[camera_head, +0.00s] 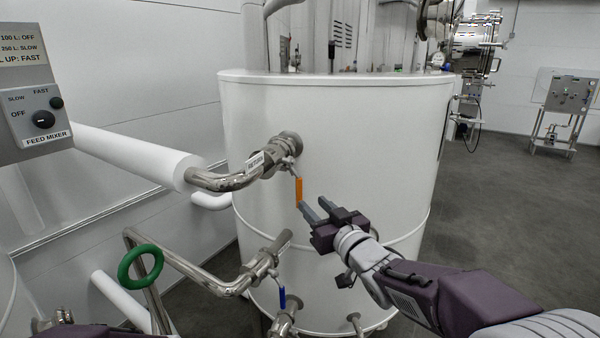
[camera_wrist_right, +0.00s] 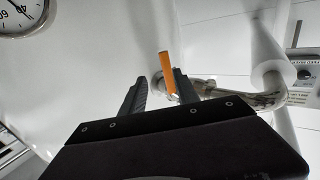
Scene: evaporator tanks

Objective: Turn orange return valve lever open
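The orange return valve lever (camera_head: 299,190) hangs down from the valve on the metal pipe labelled RETURN (camera_head: 255,163), at the front of the white tank. My right gripper (camera_head: 312,206) is just below and right of the lever's lower end. In the right wrist view the orange lever (camera_wrist_right: 167,70) shows beyond the gap between the fingers of my right gripper (camera_wrist_right: 160,88), nearer one finger. The fingers are apart and hold nothing. I cannot tell whether a fingertip touches the lever. My left gripper is not in view.
The white tank (camera_head: 335,120) fills the middle. A lower pipe with a blue lever (camera_head: 282,298) and a green ring handle (camera_head: 140,267) are below left. A FEED MIXER panel (camera_head: 38,122) is at upper left. A gauge (camera_wrist_right: 22,14) shows in the wrist view. Open floor (camera_head: 500,210) lies right.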

